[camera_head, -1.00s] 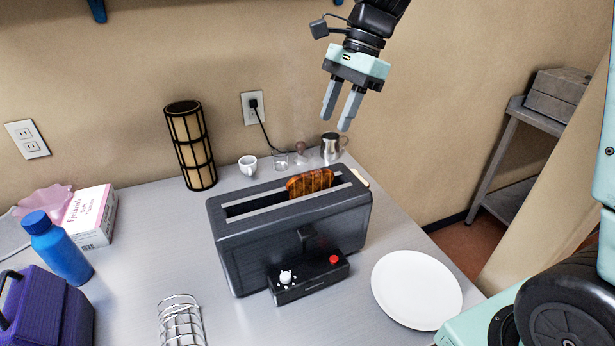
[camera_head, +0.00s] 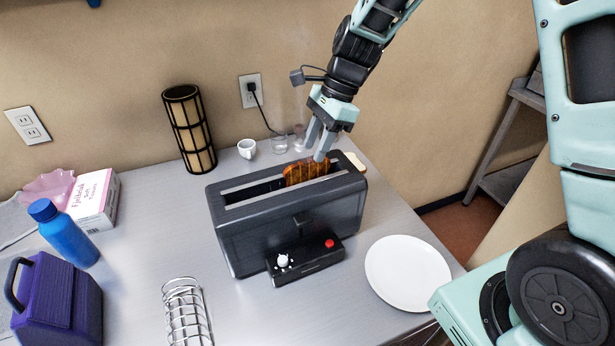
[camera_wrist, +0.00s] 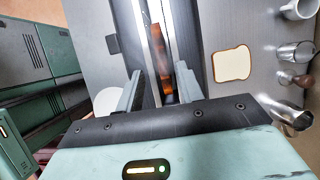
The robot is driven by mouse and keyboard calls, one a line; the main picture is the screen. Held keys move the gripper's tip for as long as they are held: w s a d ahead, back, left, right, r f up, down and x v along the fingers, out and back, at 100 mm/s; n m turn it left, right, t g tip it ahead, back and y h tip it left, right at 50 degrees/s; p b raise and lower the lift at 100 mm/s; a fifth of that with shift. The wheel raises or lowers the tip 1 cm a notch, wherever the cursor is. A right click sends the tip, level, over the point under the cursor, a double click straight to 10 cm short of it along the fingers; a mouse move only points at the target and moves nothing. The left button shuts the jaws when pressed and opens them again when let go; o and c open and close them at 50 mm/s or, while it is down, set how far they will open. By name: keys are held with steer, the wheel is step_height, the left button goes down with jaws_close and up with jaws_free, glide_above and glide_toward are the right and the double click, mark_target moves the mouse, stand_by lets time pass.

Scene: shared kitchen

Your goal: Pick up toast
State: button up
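The toast (camera_head: 306,172) is a browned slice standing upright in the slot of the dark grey toaster (camera_head: 285,222), its upper edge showing above the slot. In the wrist view the toast (camera_wrist: 161,62) shows edge-on inside the slot, ahead of and between my fingers. My gripper (camera_head: 315,150) points down just above and behind the toast's right part. In the wrist view my gripper (camera_wrist: 157,88) is open, with a finger on each side of the slot and nothing held. I cannot tell whether a finger touches the toaster.
A white plate (camera_head: 408,274) lies right of the toaster. A wire rack (camera_head: 186,314) stands in front left. A slice of bread (camera_wrist: 231,64) lies on the counter behind the toaster, near a white cup (camera_head: 247,148). A lamp (camera_head: 189,128) stands behind.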

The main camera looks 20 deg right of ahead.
mark_target(309, 160)
steer(key=shift+p+x, duration=1.2)
steer(key=shift+x, duration=1.4)
steer(key=shift+w, duration=0.1)
jaws_close()
